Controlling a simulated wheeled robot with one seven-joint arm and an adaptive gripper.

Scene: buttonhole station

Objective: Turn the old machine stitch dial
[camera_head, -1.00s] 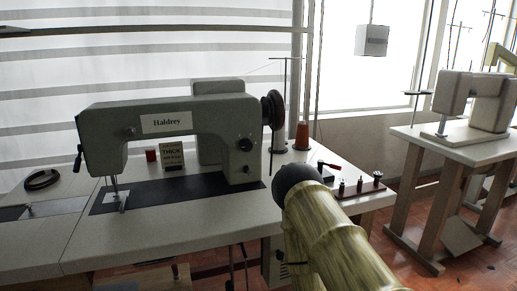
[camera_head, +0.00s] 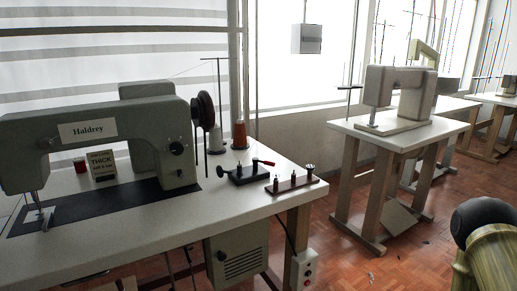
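The old grey-green sewing machine (camera_head: 100,128), labelled "Haldrey", stands on a white table (camera_head: 150,228) at the left. A dark round stitch dial (camera_head: 176,148) sits on the front of its right-hand pillar, with a smaller dark part below it. A dark handwheel (camera_head: 204,111) is on the machine's right end. A small card reading "THICK" (camera_head: 102,166) stands behind the bed. Part of my arm shows at the lower right, well away from the machine. My gripper's fingers cannot be made out, so its state does not show.
Black-handled fixtures (camera_head: 245,172) and a wooden strip with posts (camera_head: 292,183) sit on the table's right end. A thread stand with an orange cone (camera_head: 240,134) is behind. A second machine (camera_head: 400,95) stands on another table at right. Open tiled floor (camera_head: 370,262) lies between.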

